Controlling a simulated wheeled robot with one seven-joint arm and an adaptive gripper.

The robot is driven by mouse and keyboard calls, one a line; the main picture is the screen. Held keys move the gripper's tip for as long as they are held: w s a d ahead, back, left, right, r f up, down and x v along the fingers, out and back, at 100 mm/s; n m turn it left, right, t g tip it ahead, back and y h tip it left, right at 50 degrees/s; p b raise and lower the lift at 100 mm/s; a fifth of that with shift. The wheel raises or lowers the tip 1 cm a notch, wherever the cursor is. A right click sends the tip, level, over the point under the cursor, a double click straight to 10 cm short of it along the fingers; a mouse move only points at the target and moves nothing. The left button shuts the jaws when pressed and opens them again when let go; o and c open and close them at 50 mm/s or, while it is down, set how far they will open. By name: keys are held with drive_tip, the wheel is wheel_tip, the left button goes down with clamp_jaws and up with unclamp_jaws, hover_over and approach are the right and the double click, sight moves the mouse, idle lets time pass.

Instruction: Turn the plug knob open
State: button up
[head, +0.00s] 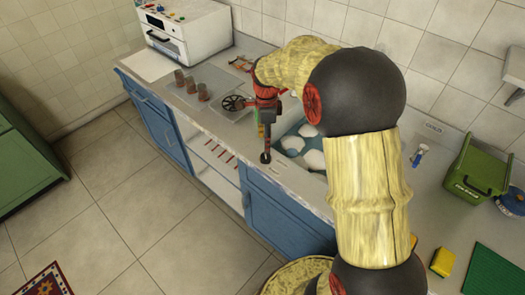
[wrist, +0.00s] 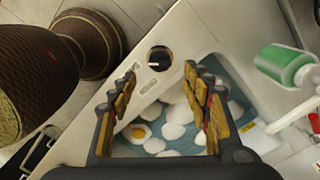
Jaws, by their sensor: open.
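A round dark knob or recess (wrist: 159,59) with a small pale bar in it sits in the pale sink rim in the wrist view. I take it for the plug knob. My gripper (wrist: 162,72) is open and empty, with its two wood-and-black fingers apart on either side of it in the picture. I cannot tell the height between the fingertips and the knob. In the head view my gripper (head: 265,125) hangs over the front left of the sink, and its fingers are too small to read clearly.
The blue-bottomed sink (wrist: 164,146) holds several white pieces. A green bottle (wrist: 286,66) stands at the right in the wrist view. The head view shows several brown cups (head: 190,85), a white oven (head: 183,30) and a green crate (head: 470,170) on the counter.

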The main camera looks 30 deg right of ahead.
sight(266, 156)
drive_tip(key=shift+f, duration=0.25)
wheel_tip(266, 156, down, 7)
drive_tip(key=b, duration=0.2)
drive_tip(key=shift+f+b, duration=0.2)
drive_tip(key=shift+b, duration=0.1)
drive_tip(key=shift+c, duration=1.1)
drive_tip(key=c, duration=0.9)
drive_tip(key=shift+c, duration=0.2)
